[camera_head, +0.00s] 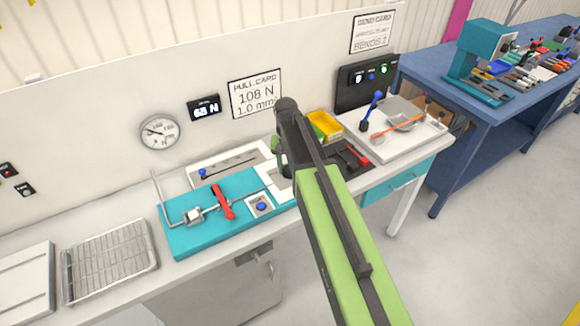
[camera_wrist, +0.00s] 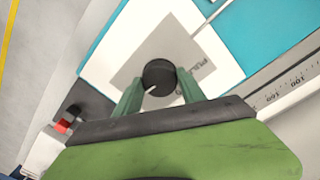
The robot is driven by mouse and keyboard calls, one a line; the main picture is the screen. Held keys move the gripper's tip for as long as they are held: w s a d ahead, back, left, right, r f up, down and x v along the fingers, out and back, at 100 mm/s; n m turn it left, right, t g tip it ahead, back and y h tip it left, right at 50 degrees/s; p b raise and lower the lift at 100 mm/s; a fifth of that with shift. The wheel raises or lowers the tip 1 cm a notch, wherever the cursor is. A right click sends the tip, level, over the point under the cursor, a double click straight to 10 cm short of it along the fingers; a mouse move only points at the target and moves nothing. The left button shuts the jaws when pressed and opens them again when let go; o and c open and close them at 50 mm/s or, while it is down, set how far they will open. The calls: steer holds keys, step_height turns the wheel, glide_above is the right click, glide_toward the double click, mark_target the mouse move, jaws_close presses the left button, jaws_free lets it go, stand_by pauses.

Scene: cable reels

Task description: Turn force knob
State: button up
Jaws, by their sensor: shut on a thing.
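The force knob (camera_wrist: 159,73) is a round black knob with a white pointer line. It stands on a grey plate (camera_wrist: 128,62) set in a white panel. In the wrist view, the two green fingers of my gripper (camera_wrist: 158,84) are closed on its sides. The pointer line points down and left in that view. In the head view my arm hides most of the knob, and my gripper (camera_head: 282,158) is at the right end of the teal pull tester (camera_head: 190,238). A black display (camera_head: 204,108) shows a force in N, its digits hard to read.
A pull card (camera_head: 256,93) on the wall reads 108 N, 1.0 mm². A round dial gauge (camera_head: 159,132) hangs left of it. The tester carries a red lever (camera_head: 222,203) and a blue button (camera_head: 261,206). A yellow bin (camera_head: 324,126) stands close behind my arm. A wire rack (camera_head: 108,262) lies left.

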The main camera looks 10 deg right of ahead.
mark_target(288, 168)
steer(key=shift+m, duration=0.4)
steer(key=o, duration=1.4)
steer(key=shift+c, duration=0.2)
step_height(288, 168, up, 18)
steer(key=p, duration=1.7)
steer(key=shift+a+f, duration=0.25)
steer(key=shift+a, duration=0.1)
steer(key=shift+w, duration=0.1)
